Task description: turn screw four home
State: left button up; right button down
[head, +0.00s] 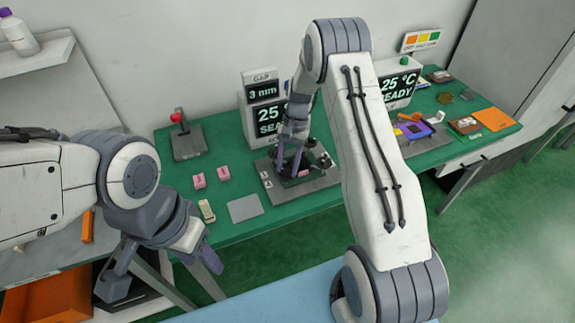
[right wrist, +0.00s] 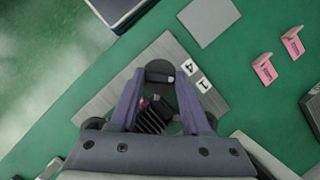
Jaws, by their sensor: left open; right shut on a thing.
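The fixture plate (head: 322,183) is a grey block on the green bench top, with dark round screw heads and a pink part (head: 303,173) on it. My right gripper (head: 288,180) points down over its left part. In the right wrist view, its purple fingers are closed about a dark round screw head (right wrist: 158,70) beside the label "4" (right wrist: 190,67); the fingers partly hide it. A dark ribbed piece (right wrist: 153,117) shows between the fingers, nearer the palm. The label "1" (right wrist: 203,85) is beside "4". My left gripper (head: 165,274) is open and empty, off the bench's front edge.
Two pink brackets (head: 211,177), a beige piece (head: 207,211) and a grey plate (head: 245,208) lie left of the fixture. A red-knobbed lever fixture (head: 187,143) stands further left. Display boxes (head: 265,115) stand behind. An orange bin (head: 50,303) is at lower left.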

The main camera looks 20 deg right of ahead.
jog(key=shift+c, duration=1.8)
grip_release()
jog(key=b+v, duration=0.2)
jog(key=v, duration=0.8)
jog(key=shift+r, duration=0.25)
jog(key=shift+w, duration=0.1)
